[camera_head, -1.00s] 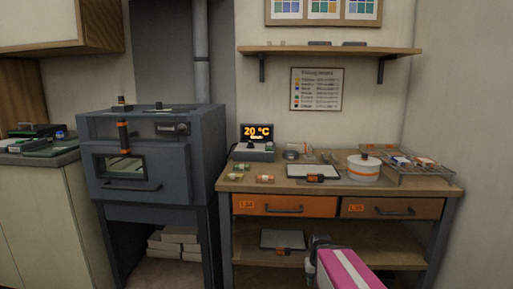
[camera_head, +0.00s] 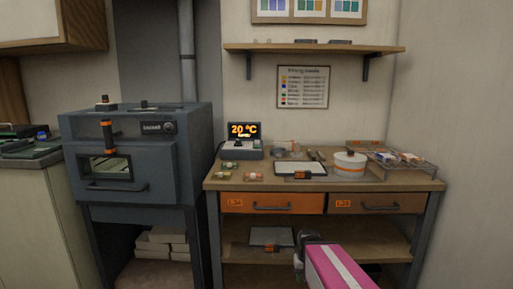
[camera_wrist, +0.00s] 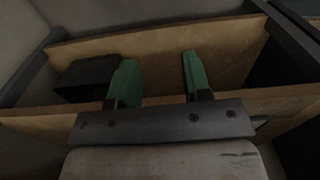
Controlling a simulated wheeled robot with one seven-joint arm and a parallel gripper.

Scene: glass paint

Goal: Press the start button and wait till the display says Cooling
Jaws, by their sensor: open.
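The controller box with an orange display (camera_head: 244,130) stands at the left back of the workbench, next to the kiln. The display reads 20 °C, with a smaller line below that is too small to read. The start button is too small to pick out on the box's sloped front (camera_head: 240,150). The grey-blue kiln (camera_head: 140,155) stands left of the bench with its door shut. My gripper shows in the wrist view with two green fingers (camera_wrist: 157,80) apart and nothing between them. It is low by the bench's lower shelf, well below the controller.
The workbench (camera_head: 225,182) holds small jars, a framed panel (camera_head: 300,169), a white pot (camera_head: 349,165) and a wire rack (camera_head: 405,170). A wall shelf (camera_head: 315,49) hangs above. Floor in front is mostly out of view.

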